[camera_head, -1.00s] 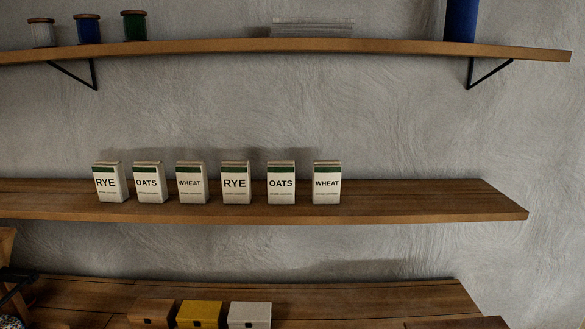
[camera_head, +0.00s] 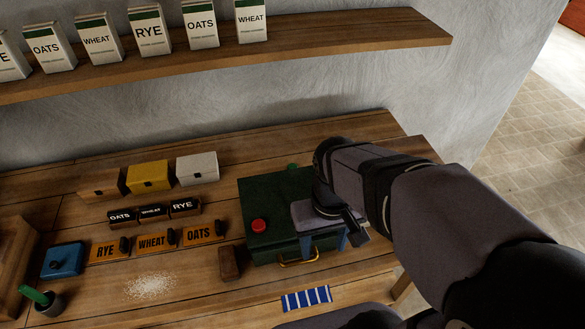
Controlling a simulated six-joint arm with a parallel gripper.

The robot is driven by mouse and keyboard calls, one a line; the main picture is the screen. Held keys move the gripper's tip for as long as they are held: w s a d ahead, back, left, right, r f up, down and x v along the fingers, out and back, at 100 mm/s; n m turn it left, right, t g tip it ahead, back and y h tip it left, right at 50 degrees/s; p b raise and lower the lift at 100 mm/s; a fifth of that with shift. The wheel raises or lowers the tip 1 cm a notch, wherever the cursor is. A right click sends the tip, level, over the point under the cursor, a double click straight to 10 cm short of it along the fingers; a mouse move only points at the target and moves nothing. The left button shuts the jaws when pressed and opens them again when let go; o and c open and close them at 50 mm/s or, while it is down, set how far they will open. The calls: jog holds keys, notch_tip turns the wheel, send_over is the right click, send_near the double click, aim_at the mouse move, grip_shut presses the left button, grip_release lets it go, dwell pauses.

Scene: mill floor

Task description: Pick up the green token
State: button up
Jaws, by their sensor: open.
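A small green piece (camera_head: 293,167) shows at the back edge of a dark green box, partly hidden; I cannot tell whether it is the token or whether it rests on the box or behind it. My gripper (camera_head: 323,244) is open over the front right of the box, pointing down, with no object seen between its fingers. The green piece is behind it and slightly left. My arm comes in from the right and covers part of the box.
The dark green box (camera_head: 262,201) has a red button (camera_head: 259,226) and a brass handle. Left are several labelled plates and blocks, a blue box (camera_head: 63,260), spilled grain (camera_head: 150,286) and a dark cup (camera_head: 47,305) with a green-topped item. A blue striped card (camera_head: 306,298) lies in front.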

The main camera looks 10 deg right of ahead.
jog(key=w+d+r+t+b, duration=0.15)
jog(key=w+b, duration=0.25)
jog(key=w, duration=1.5)
jog(key=n+t+b, duration=0.2)
jog(key=t+b, duration=0.1)
jog(key=b, duration=0.2)
send_over(293, 167)
jog(key=s+d, duration=0.1)
jog(key=s, duration=0.3)
notch_tip(293, 167, down, 17)
jog(key=shift+y, duration=0.4)
jog(key=shift+a+p+x, duration=0.2)
jog(key=shift+p+x, duration=1.75)
jog(key=shift+x, duration=1)
jog(key=shift+w+f, duration=0.3)
jog(key=shift+f, duration=0.35)
jog(key=c, duration=1.1)
